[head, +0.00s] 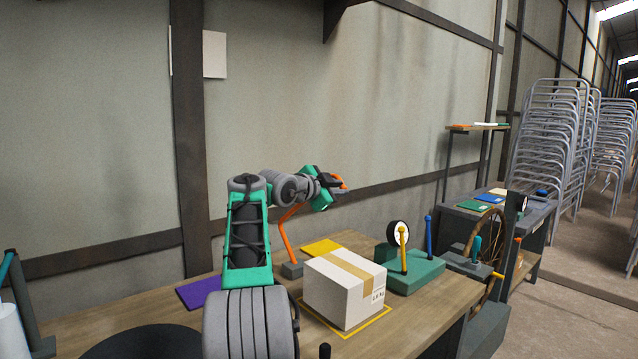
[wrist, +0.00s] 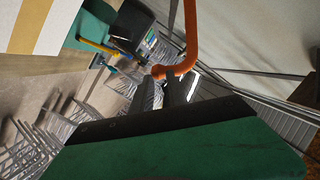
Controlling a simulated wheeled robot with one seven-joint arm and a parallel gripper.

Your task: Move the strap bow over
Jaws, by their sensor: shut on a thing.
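The strap bow is an orange bent rod (head: 284,237) that rises from a small grey base (head: 292,270) behind the white box. Its middle is hidden behind my arm. My gripper (head: 338,186) is high above the table, with an orange part of the bow showing at its fingers. In the wrist view the bow (wrist: 191,40) comes down from the top and hooks to its end at the dark fingertips (wrist: 170,80). My gripper is shut on it. The white box (head: 343,288) with tan tape sits below, on a yellow outlined square (head: 380,320).
A green block (head: 416,272) with a round gauge (head: 398,234), a yellow lever (head: 404,250) and a blue lever (head: 429,238) stands right of the box. Purple (head: 199,291) and yellow (head: 322,247) mats lie on the table. A wheel (head: 487,240) stands beyond the right edge.

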